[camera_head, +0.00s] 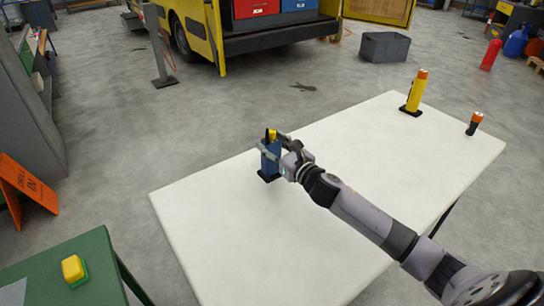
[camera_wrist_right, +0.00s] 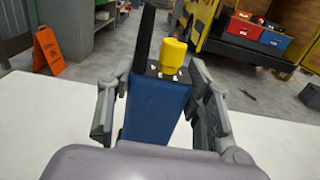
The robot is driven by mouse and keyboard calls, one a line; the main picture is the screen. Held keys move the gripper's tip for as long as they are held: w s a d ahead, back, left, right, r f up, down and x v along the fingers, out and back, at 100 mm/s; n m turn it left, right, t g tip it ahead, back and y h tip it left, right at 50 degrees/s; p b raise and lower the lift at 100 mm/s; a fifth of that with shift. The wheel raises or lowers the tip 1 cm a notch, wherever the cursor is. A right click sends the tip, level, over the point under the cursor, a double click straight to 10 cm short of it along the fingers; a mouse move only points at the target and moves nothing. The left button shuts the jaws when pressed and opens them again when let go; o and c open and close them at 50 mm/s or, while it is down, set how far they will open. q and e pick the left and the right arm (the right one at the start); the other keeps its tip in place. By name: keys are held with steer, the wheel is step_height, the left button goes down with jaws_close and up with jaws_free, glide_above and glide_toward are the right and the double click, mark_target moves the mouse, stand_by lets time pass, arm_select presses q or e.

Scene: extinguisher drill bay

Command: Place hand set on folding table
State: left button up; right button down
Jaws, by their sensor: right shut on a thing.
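The hand set (camera_head: 270,160) is a blue block with a black antenna and a yellow knob on top. It stands upright at the left far part of the white folding table (camera_head: 220,235), with a dark base at the table top. My right gripper (camera_head: 273,150) is shut on it, with fingers on both sides. In the right wrist view the hand set (camera_wrist_right: 157,108) fills the middle, between the two fingers of the gripper (camera_wrist_right: 160,110); its lower part is hidden by my wrist. My left gripper is not in view.
A yellow torch-like device (camera_head: 416,92) on a dark base and a small orange-and-black torch (camera_head: 474,123) stand at the table's far right. A green table (camera_head: 95,275) with a yellow button box (camera_head: 73,269) is at lower left. The middle of the white table is clear.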

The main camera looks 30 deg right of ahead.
steer(key=shift+f+b, duration=0.3)
steer(key=shift+f, duration=1.55)
steer(key=c, duration=1.3)
jaws_free()
steer(key=shift+f, duration=0.25)
steer(key=o, duration=0.5)
steer(key=shift+r, duration=0.1)
steer(key=shift+r, duration=0.2)
steer(key=s, duration=0.4)
steer(key=s+d, duration=0.1)
steer(key=s, duration=0.3)
steer(key=s+p, duration=0.1)
steer(key=s, duration=0.3)
steer(key=shift+d, duration=0.3)
